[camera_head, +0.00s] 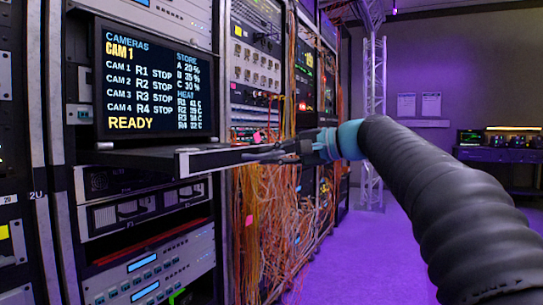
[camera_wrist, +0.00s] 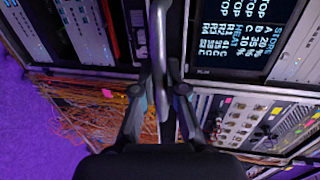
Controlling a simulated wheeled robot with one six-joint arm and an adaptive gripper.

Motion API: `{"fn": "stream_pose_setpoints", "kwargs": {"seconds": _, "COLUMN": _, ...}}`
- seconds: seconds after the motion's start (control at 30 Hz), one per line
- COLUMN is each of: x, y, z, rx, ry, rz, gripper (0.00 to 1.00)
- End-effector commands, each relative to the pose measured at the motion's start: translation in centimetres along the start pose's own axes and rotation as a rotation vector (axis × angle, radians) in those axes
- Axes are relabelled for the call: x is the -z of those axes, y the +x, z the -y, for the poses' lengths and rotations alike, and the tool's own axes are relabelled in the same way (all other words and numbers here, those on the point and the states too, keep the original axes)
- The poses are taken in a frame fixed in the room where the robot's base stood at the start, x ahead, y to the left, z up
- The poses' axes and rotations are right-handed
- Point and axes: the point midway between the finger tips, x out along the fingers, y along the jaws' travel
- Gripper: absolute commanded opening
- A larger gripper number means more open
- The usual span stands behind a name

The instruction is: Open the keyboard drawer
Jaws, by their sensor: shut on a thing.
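The keyboard drawer (camera_head: 205,160) is a flat dark tray with a pale edge, below the monitor. It stands out from the rack front. My gripper (camera_head: 272,152) is at its outer end, with the arm reaching in from the right. In the wrist view my gripper (camera_wrist: 160,75) has its two fingers closed on the drawer's grey bar handle (camera_wrist: 160,25), which runs up the middle of the picture. The drawer's inside is mostly hidden in both views, and no keyboard can be made out.
The monitor (camera_head: 155,82) sits just above the drawer. Rack units (camera_head: 150,265) fill the space below. Loose orange cables (camera_head: 275,215) hang behind my gripper. A white truss (camera_head: 374,110) stands farther back. The purple floor (camera_head: 375,260) is clear to the right of the racks.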

Motion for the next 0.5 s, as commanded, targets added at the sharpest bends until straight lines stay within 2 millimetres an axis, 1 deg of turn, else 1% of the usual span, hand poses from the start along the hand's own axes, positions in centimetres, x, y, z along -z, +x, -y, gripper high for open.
{"fn": "stream_pose_setpoints", "kwargs": {"seconds": 0.07, "x": 0.1, "y": -0.2, "z": 0.0, "rx": 0.0, "ry": 0.0, "rz": -0.001, "gripper": 0.0}}
{"fn": "stream_pose_setpoints", "kwargs": {"seconds": 0.17, "x": 0.3, "y": -1.0, "z": -0.2, "rx": -0.001, "ry": 0.001, "rz": -0.003, "gripper": 0.0}}
{"fn": "stream_pose_setpoints", "kwargs": {"seconds": 0.33, "x": 1.1, "y": -3.7, "z": -0.7, "rx": -0.002, "ry": 0.002, "rz": -0.01, "gripper": 0.0}}
{"fn": "stream_pose_setpoints", "kwargs": {"seconds": 0.4, "x": 1.3, "y": -4.4, "z": -0.9, "rx": -0.001, "ry": 0.002, "rz": -0.01, "gripper": 0.0}}
{"fn": "stream_pose_setpoints", "kwargs": {"seconds": 0.5, "x": 1.3, "y": -4.6, "z": -1.0, "rx": -0.001, "ry": 0.002, "rz": -0.007, "gripper": 0.0}}
